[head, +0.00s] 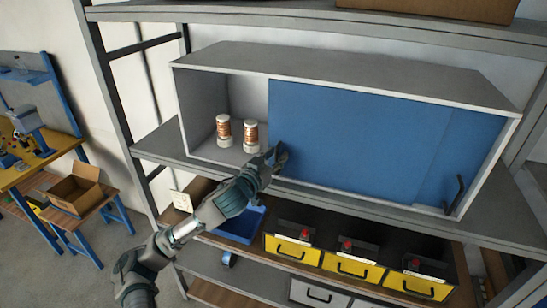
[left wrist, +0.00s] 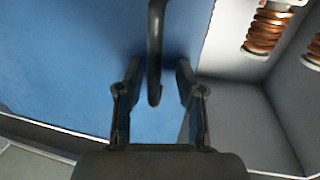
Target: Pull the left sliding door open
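The left sliding door (head: 350,140) is a blue panel on the grey cabinet (head: 330,75). It stands slid to the right, and the cabinet's left part is open. Its dark handle (left wrist: 155,45) shows in the left wrist view and is mostly hidden by my gripper in the head view. My left gripper (head: 277,158) is at the door's lower left edge. In the left wrist view its fingers (left wrist: 158,80) are spread on either side of the handle's end, with gaps on both sides. My right gripper is not in view.
Two copper-wound spools (head: 223,130) (head: 251,136) stand in the open left part. The right blue door (head: 485,150) with a dark handle (head: 454,194) overlaps at the right. Below are a blue bin (head: 240,226) and yellow-fronted drawers (head: 292,250). An open cardboard box (head: 76,190) stands left.

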